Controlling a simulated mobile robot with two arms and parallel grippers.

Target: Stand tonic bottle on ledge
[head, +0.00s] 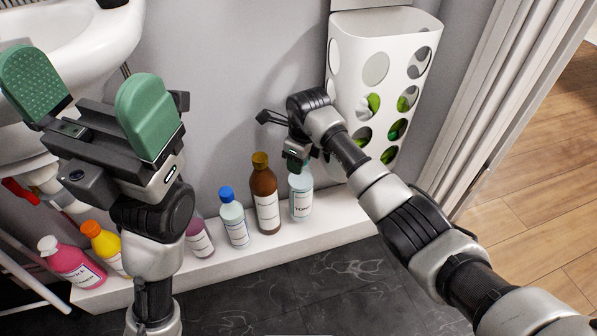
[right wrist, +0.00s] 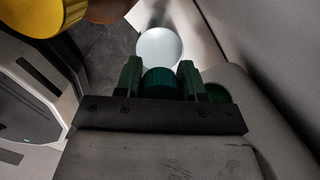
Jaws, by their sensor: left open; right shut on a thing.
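The tonic bottle (head: 301,203) is pale blue-white with a label, upright at the right end of the row of bottles on the white ledge (head: 340,217). Whether its base touches the ledge or hangs just above it, I cannot tell. My right gripper (head: 297,160) is above the bottle and shut on its top. In the right wrist view the fingers (right wrist: 160,80) sit on both sides of the dark green cap (right wrist: 160,84), with the bottle's pale body (right wrist: 160,46) beyond. My left gripper (head: 85,95) is open and empty at the left, its green pads wide apart.
A brown bottle (head: 265,200) stands just left of the tonic bottle. A blue-capped bottle (head: 234,222) and several others continue left along the ledge. A white perforated wall bin (head: 376,68) hangs at the right, behind my right arm. A sink (head: 85,35) is at upper left.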

